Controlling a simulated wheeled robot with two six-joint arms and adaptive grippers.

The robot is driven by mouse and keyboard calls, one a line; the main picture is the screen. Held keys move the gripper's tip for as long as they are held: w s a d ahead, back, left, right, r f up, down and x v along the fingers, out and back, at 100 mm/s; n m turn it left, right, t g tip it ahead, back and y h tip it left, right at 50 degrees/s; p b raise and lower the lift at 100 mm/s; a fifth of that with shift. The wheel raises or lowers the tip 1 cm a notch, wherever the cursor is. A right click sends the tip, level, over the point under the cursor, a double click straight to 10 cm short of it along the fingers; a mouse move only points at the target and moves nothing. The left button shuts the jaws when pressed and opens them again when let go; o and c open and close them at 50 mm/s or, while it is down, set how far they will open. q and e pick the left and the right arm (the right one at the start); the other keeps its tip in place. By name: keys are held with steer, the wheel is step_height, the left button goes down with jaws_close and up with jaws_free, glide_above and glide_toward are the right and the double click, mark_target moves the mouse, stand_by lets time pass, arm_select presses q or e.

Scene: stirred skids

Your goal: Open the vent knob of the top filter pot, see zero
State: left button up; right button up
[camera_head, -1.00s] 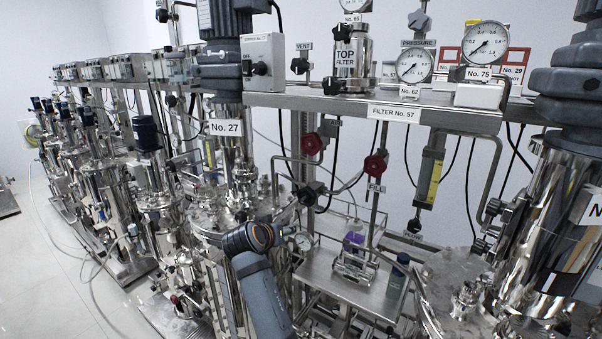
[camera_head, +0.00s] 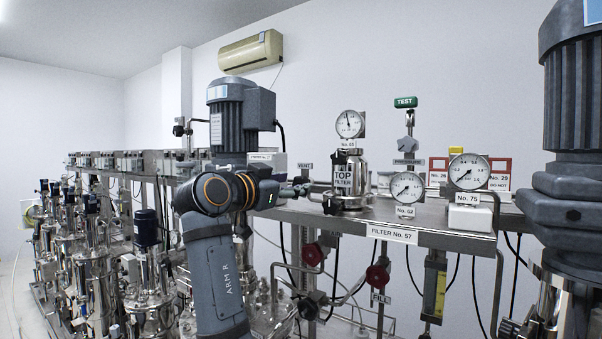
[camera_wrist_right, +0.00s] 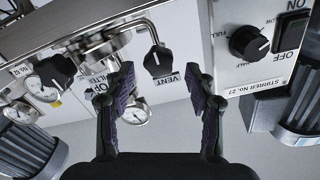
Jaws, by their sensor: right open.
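The steel top filter pot (camera_head: 351,184) stands on the shelf, with gauge No. 65 (camera_head: 349,124) above it. That gauge's needle points up and slightly left; I cannot read its value. In the right wrist view, which is upside down, the black vent knob (camera_wrist_right: 158,62) sits on a bent steel pipe above the VENT label (camera_wrist_right: 169,86). My right gripper (camera_wrist_right: 160,72) is open and empty, with the knob between its fingertips in the picture; contact cannot be told. In the head view the right gripper (camera_head: 297,190) is left of the pot. My left gripper is out of view.
Gauge No. 62 (camera_head: 407,187) and gauge No. 75 (camera_head: 468,172) stand right of the pot. A black knob (camera_head: 331,202) is at the pot's front. The stirrer switch box (camera_wrist_right: 262,50) is beside the right finger. A large motor (camera_head: 240,115) rises behind my arm.

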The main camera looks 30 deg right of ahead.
mark_target(298, 182)
steer(key=p+x, duration=0.1)
steer(key=x, duration=0.3)
steer(key=shift+s+d+r+p, duration=0.1)
steer(key=shift+d+p, duration=0.1)
steer(key=shift+p, duration=0.1)
steer(key=shift+d, duration=0.15)
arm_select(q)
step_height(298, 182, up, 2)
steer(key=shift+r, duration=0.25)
arm_select(e)
steer(key=shift+w, duration=0.25)
steer(key=shift+s, duration=0.1)
jaws_close()
